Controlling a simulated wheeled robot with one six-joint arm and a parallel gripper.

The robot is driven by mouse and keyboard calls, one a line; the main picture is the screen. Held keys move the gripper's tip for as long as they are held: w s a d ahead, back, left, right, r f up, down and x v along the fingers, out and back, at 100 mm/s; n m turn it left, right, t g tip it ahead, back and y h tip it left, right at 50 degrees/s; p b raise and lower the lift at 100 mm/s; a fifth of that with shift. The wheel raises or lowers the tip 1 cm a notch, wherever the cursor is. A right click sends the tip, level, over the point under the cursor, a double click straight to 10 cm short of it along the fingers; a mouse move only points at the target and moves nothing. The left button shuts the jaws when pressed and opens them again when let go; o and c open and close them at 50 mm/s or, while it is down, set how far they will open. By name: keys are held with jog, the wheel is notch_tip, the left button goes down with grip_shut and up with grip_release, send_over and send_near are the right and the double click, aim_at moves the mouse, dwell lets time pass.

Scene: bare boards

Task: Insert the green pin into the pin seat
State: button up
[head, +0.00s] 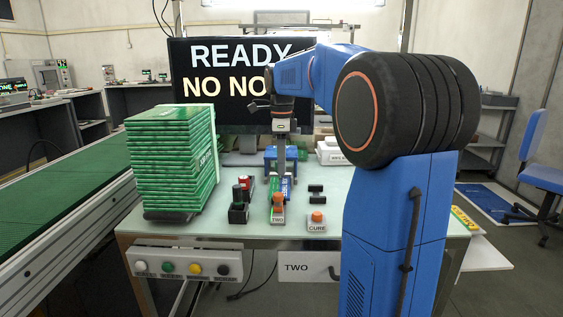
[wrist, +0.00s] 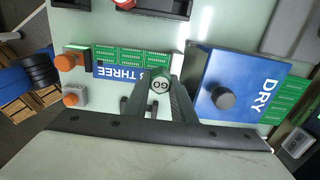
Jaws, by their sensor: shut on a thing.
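My gripper (wrist: 160,97) is shut on the green pin (wrist: 160,85), whose pale end face marked GO points at the wrist camera. In the head view my gripper (head: 281,170) reaches down over the middle of the table, in front of the blue box; the pin cannot be made out there. A black holder (head: 239,213) with a red-topped piece stands to the left of my gripper, and its edge shows at the top of the wrist view (wrist: 160,8). A small black fixture (head: 316,192) stands to the right. I cannot tell which one is the pin seat.
A blue box marked DRY (wrist: 215,65) with a black knob stands close by my gripper. A green board strip (wrist: 132,55) and orange buttons (wrist: 70,62) lie near. A tall stack of green boards (head: 170,160) fills the table's left. A CURE button (head: 317,217) sits in front.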

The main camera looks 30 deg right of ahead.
jog(key=shift+f, duration=0.75)
jog(key=o, duration=1.1)
notch_tip(320, 180, up, 17)
jog(key=shift+r, duration=0.2)
jog(key=s+a+f+n+t, duration=0.3)
jog(key=s+a+f+n, duration=0.9)
jog(key=s, duration=0.4)
jog(key=s+a+f+n+t, duration=0.1)
jog(key=s+a+f+n, duration=0.1)
jog(key=s+f+n, duration=0.4)
jog(key=s+a+f+n, duration=0.2)
jog(key=s+f+n, duration=0.4)
jog(key=f, duration=0.7)
jog(key=shift+s+f+n+t, duration=0.4)
jog(key=shift+s, duration=0.6)
